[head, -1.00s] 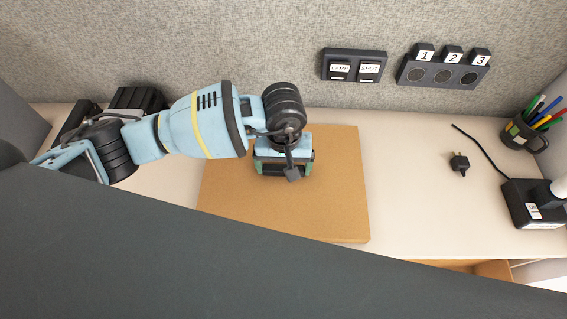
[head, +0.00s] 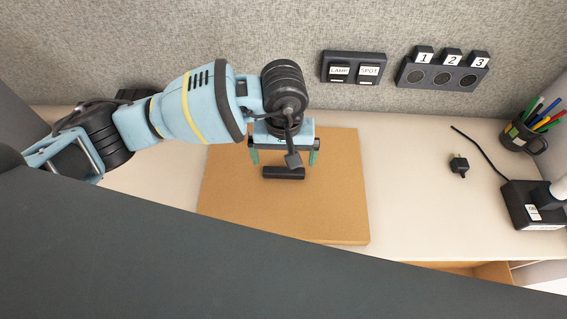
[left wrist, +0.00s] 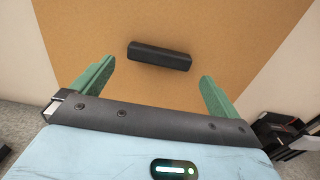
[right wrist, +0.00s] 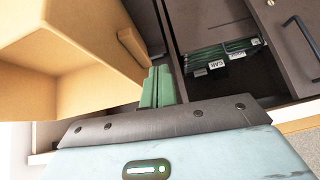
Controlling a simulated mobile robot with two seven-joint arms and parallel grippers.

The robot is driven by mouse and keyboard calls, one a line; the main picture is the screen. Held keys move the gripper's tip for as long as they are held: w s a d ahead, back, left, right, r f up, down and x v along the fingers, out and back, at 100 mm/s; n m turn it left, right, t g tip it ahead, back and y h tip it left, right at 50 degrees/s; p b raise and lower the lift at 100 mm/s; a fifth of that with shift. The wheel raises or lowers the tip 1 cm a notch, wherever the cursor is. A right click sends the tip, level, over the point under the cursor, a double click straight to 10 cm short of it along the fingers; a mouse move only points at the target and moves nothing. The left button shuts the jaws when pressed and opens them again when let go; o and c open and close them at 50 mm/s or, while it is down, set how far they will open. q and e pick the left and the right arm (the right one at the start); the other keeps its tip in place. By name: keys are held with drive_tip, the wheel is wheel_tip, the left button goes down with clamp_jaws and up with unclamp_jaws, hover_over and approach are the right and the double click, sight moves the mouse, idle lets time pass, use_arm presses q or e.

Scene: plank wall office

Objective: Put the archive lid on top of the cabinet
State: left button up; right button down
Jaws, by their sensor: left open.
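The archive lid, a flat tan board (head: 320,210), lies flat on the pale top (head: 420,190) in the head view. Its black bar handle (head: 284,173) shows near the middle. My left gripper (head: 284,159) is open and empty, just behind and above the handle in the head view. In the left wrist view the handle (left wrist: 160,55) lies ahead of the spread fingers (left wrist: 158,72), apart from both. My right gripper (right wrist: 157,88) has its green fingers together; nothing shows between them. It is out of the head view.
A switch panel (head: 354,67) and a three-numbered panel (head: 443,70) are on the back wall. A plug (head: 459,165), a dark device (head: 530,205) and a pen mug (head: 524,135) stand at right. A tan box (right wrist: 80,55) and a drawer of files (right wrist: 225,60) flank my right gripper.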

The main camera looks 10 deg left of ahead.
sight(284, 171)
use_arm(q)
wheel_tip(284, 171, up, 7)
idle(0.3)
use_arm(e)
drive_tip(key=shift+s, duration=0.25)
use_arm(q)
drive_tip(key=shift+f, duration=0.1)
